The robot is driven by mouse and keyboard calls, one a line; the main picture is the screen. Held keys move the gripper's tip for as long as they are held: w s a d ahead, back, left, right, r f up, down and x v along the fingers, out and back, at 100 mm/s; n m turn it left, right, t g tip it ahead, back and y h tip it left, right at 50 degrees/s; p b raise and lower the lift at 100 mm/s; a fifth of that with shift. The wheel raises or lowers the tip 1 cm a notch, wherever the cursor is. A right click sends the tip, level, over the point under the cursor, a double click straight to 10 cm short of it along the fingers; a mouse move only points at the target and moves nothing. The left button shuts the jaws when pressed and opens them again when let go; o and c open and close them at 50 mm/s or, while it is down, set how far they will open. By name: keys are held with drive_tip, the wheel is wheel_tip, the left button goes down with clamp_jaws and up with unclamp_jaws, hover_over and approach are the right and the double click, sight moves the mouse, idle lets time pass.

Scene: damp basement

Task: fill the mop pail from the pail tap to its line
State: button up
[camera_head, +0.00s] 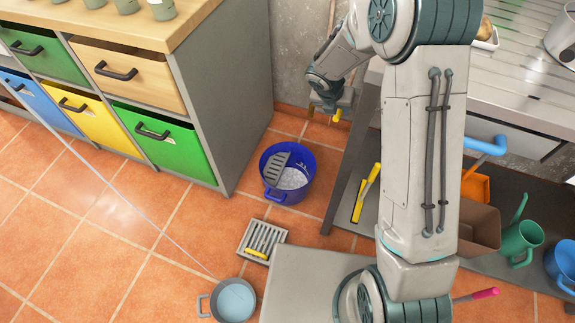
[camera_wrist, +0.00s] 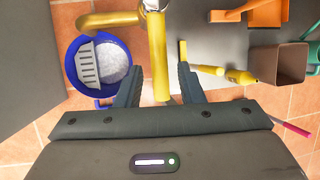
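The blue mop pail (camera_head: 279,193) stands upright on the floor, with a grey slotted wringer (camera_head: 287,165) across its left side. A pale rippled patch shows inside; I cannot tell how high any water stands. The pail also shows at left in the wrist view (camera_wrist: 77,83). The yellow pail tap (camera_wrist: 157,45) has a pipe to the left and a bar pointing down between my fingers. My gripper (camera_wrist: 158,85) is open, one finger on each side of that bar, with visible gaps. In the head view my gripper (camera_head: 332,103) is small and partly hidden by my arm.
A grey pan (camera_head: 248,298) of bluish liquid and a floor grate (camera_head: 264,238) lie in front of the pail. A drawer cabinet (camera_head: 225,90) stands left, a metal counter (camera_head: 525,95) right. A green jug (camera_head: 520,243) and blue jug (camera_head: 563,265) sit on the shelf below.

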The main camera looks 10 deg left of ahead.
drive_tip(key=c, duration=0.5)
drive_tip(key=shift+c, duration=0.2)
drive_tip(key=shift+w+r+g+y+p, duration=0.2)
drive_tip(key=shift+r+g+p, duration=0.35)
drive_tip(key=shift+p, duration=2.7)
drive_tip(key=shift+w+r+g+y+p, duration=0.15)
drive_tip(key=shift+r+g+p, duration=0.4)
drive_tip(key=shift+p, duration=2.65)
drive_tip(key=shift+w+d+r+g+p, duration=0.1)
drive_tip(key=shift+w+r+g+p, duration=0.25)
drive_tip(key=shift+p, duration=1.15)
drive_tip(key=shift+w+r+g+p, duration=0.1)
drive_tip(key=shift+g+p, duration=0.45)
drive_tip(key=shift+p, duration=0.9)
drive_tip(key=shift+r+g+p, duration=0.1)
drive_tip(key=shift+g+p, duration=0.2)
drive_tip(key=shift+p, duration=0.15)
